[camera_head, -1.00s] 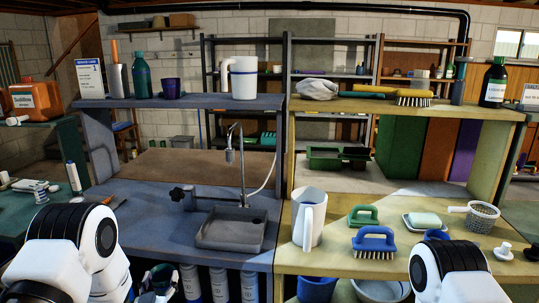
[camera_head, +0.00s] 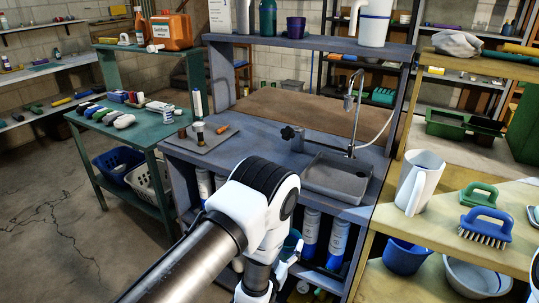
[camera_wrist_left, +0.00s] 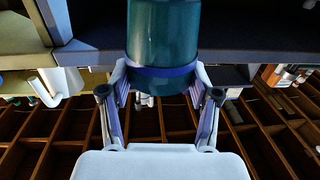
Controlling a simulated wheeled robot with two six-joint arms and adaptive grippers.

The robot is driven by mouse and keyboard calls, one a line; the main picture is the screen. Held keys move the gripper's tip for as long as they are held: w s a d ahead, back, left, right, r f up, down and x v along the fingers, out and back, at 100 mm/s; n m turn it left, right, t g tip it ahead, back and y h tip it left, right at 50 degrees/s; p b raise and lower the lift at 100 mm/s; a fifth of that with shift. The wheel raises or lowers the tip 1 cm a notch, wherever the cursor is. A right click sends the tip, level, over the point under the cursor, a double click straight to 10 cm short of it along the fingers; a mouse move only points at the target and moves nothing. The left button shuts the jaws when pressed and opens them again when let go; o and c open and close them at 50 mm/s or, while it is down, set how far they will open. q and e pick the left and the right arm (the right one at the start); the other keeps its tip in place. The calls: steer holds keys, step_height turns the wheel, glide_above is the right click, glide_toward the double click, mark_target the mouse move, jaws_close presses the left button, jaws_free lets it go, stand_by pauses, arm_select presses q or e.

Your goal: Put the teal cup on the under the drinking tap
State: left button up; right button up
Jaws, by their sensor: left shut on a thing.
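The teal cup (camera_wrist_left: 162,35) is in my left gripper (camera_wrist_left: 161,80), which is shut on it. Its fingers press on both sides at a dark blue band in the left wrist view. In the head view the cup (camera_head: 290,244) is mostly hidden by my left wrist and sits low in front of the blue-grey bench. The drinking tap (camera_head: 352,112) is a thin metal gooseneck standing behind a shallow grey basin (camera_head: 336,178), above and to the right of my left gripper. My right gripper is not in view.
The bench front edge (camera_head: 290,197) lies close to my left wrist. Blue-white bottles (camera_head: 338,240) stand below it. A white pitcher (camera_head: 421,183) and a blue brush (camera_head: 485,222) are on the yellow bench to the right. The basin looks empty.

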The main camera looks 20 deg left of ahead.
arm_select(q)
steer(key=a, duration=0.1)
steer(key=w, duration=0.1)
steer(key=a, duration=0.1)
steer(key=shift+w+a+f+y, duration=0.25)
steer(key=shift+w+a+y, duration=0.05)
steer(key=shift+y, duration=0.1)
steer(key=w+a+r+n+y, duration=0.1)
steer(key=w+a+r, duration=0.2)
steer(key=a+r, duration=0.2)
steer(key=shift+w+a, duration=0.3)
steer(key=shift+a, duration=0.35)
steer(key=a+r, duration=0.2)
steer(key=w+a+r+n+y, duration=0.1)
steer(key=a+r, duration=0.1)
steer(key=w+a+r+y, duration=0.1)
steer(key=r, duration=0.2)
steer(key=shift+a+r, duration=0.1)
steer(key=shift+a, duration=0.3)
steer(key=shift+n+g+y, duration=0.3)
steer(key=shift+n+y, duration=0.3)
steer(key=a+r, duration=0.1)
steer(key=r, duration=0.1)
steer(key=a+r, duration=0.1)
steer(key=r, duration=0.1)
steer(key=a+r, duration=0.1)
steer(key=r, duration=0.1)
steer(key=shift+w+a+r, duration=0.3)
steer(key=shift+w+a, duration=0.05)
steer(key=shift+a, duration=0.05)
